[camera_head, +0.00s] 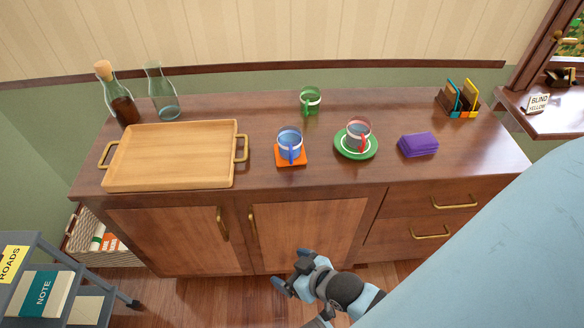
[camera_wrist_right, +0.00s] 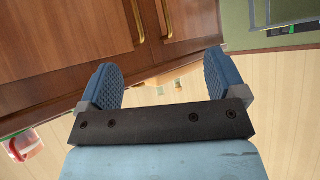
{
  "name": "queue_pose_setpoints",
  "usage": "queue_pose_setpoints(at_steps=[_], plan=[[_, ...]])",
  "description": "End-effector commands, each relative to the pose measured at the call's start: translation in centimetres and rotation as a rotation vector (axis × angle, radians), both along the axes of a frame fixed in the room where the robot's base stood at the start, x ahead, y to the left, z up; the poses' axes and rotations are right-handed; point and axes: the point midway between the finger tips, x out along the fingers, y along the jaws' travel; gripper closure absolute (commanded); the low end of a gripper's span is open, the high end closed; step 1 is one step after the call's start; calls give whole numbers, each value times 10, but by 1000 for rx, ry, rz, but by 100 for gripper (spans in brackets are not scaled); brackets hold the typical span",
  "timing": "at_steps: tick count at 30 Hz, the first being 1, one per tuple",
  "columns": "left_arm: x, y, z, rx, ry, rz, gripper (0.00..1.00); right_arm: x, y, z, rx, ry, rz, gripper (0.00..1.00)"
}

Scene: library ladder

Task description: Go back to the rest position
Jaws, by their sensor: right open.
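My right gripper (camera_head: 291,271) is low in front of the cabinet doors, below the countertop's front edge. Its jaws are apart; the right wrist view shows two blue ridged fingers (camera_wrist_right: 160,84) with nothing between them. The right gripper is clear of everything on the sideboard (camera_head: 330,184). A blue mug (camera_head: 289,143) stands on an orange coaster (camera_head: 291,161). A red-handled mug (camera_head: 356,134) stands on a green saucer (camera_head: 343,150). A green mug (camera_head: 310,99) stands behind them. My left gripper is not in view.
A wooden tray (camera_head: 172,154) sits at the counter's left, before two bottles (camera_head: 119,105). A folded purple cloth (camera_head: 418,144) and a coaster rack (camera_head: 459,99) are on the right. A grey cart (camera_head: 85,273) stands lower left. Brass door handles (camera_head: 223,224) protrude near the gripper.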

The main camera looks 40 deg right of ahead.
Motion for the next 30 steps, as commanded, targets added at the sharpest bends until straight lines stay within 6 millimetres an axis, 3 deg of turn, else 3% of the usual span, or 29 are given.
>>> queue_pose_setpoints(at_steps=[5,8,19,22,30], plan=[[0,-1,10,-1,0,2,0,0,0,10,-2,-3,1,10],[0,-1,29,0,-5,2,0,0,-1,28,-7,-7,3,10],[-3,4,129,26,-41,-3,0,-4,-7,129,-39,-42,13,10],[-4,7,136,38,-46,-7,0,-4,-8,138,-45,-52,15,10],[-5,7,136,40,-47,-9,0,-4,-8,138,-45,-54,15,10]])
